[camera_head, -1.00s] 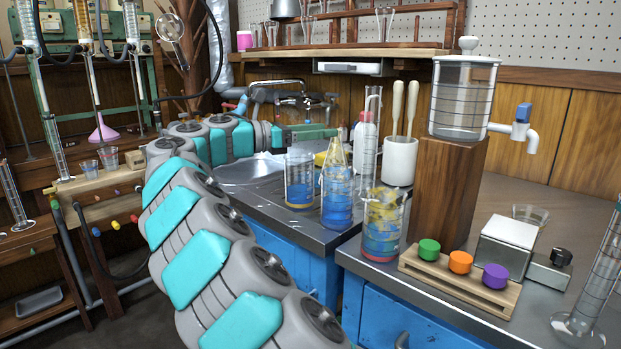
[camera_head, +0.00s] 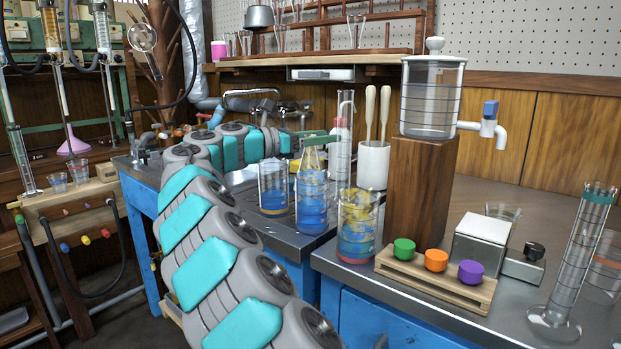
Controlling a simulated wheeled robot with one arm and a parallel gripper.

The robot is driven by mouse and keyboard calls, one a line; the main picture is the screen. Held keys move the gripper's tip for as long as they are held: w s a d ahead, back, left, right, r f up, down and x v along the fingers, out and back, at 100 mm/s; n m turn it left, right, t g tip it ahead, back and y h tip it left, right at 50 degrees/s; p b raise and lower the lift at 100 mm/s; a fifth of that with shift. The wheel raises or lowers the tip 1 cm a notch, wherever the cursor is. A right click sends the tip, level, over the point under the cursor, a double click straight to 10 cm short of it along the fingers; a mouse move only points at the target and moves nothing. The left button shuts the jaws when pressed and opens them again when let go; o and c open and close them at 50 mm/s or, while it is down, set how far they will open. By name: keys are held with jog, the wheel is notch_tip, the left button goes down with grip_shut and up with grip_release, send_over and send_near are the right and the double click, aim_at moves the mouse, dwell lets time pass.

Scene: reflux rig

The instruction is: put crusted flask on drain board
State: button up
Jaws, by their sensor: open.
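Several glass vessels stand on the grey bench, and I cannot tell for certain which is the crusted flask. One candidate is a glass vessel with blue contents and a yellowish, narrowing top (camera_head: 312,198). Another is a glass with blue, yellow and red layers and yellow smears (camera_head: 357,228), in front and to its right. My arm reaches over the bench from the left. My gripper (camera_head: 316,146) is open at its end, near the top of the narrowing vessel; its fingertips are small and partly lost behind glass. The drain board may be the metal surface by the sink (camera_head: 243,178), partly hidden by my arm.
A beaker of blue liquid (camera_head: 273,188) stands left of the narrowing vessel. A white cup with two pestles (camera_head: 373,166), a wooden block (camera_head: 421,190) bearing a tapped jar, and a rack of coloured knobs (camera_head: 435,281) stand to the right. A tall cylinder (camera_head: 572,265) is at far right.

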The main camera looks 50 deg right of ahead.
jog(key=shift+c, duration=0.2)
grip_shut()
dwell(1.1)
